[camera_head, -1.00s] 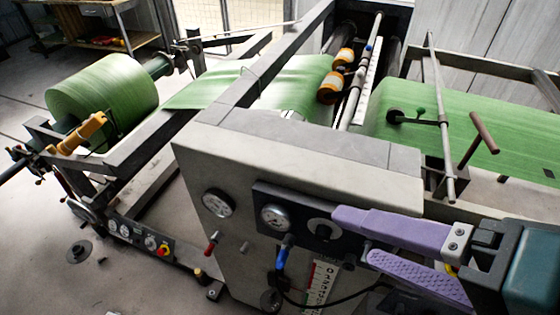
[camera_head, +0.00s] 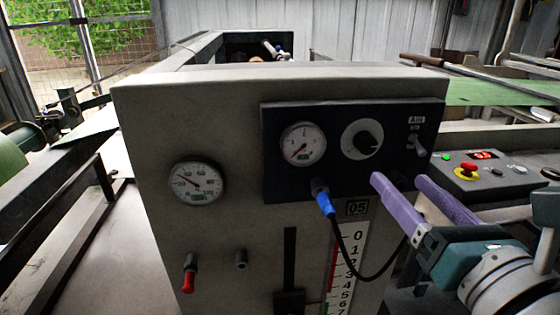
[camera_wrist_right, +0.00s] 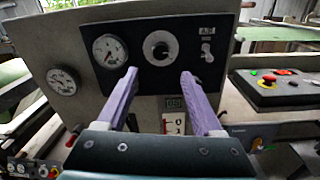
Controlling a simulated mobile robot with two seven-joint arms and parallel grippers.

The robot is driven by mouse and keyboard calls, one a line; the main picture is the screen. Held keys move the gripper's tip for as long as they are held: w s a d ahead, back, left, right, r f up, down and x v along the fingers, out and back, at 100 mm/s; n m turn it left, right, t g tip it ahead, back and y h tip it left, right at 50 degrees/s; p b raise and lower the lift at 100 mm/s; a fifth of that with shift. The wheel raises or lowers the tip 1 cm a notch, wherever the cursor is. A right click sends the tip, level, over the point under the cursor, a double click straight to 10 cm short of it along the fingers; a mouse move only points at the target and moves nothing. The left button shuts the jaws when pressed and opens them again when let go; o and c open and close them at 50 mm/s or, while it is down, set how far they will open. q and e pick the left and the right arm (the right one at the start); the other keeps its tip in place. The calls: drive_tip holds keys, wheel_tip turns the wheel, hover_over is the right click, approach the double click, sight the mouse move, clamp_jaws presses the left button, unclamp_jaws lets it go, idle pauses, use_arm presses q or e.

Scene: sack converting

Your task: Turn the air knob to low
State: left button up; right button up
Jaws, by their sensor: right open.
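The air knob (camera_head: 363,140) is a black pointer knob on a pale round dial, set in the dark panel (camera_head: 285,183) on the machine's grey front. It also shows in the right wrist view (camera_wrist_right: 159,50), above the gap between my fingers. My right gripper (camera_head: 396,182) has two purple fingers, open and empty. Its fingertips are below and to the right of the knob, apart from it. In the right wrist view the gripper (camera_wrist_right: 159,78) points at the panel with a wide gap between its fingers. My left gripper does not show.
A gauge (camera_head: 302,144) sits left of the knob and a toggle switch (camera_head: 416,143) under an "AIR" label sits right. A blue connector (camera_head: 323,198) with a black cable hangs below. Another gauge (camera_head: 196,183) is lower left. A control box with a red button (camera_head: 467,169) stands right.

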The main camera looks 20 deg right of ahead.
sight(370, 146)
drive_tip(key=x, duration=0.9)
drive_tip(key=shift+w+d+r+p, duration=0.1)
drive_tip(key=shift+w+r+p, duration=0.05)
drive_tip(key=shift+w+p, duration=0.2)
drive_tip(key=shift+c, duration=0.3)
clamp_jaws()
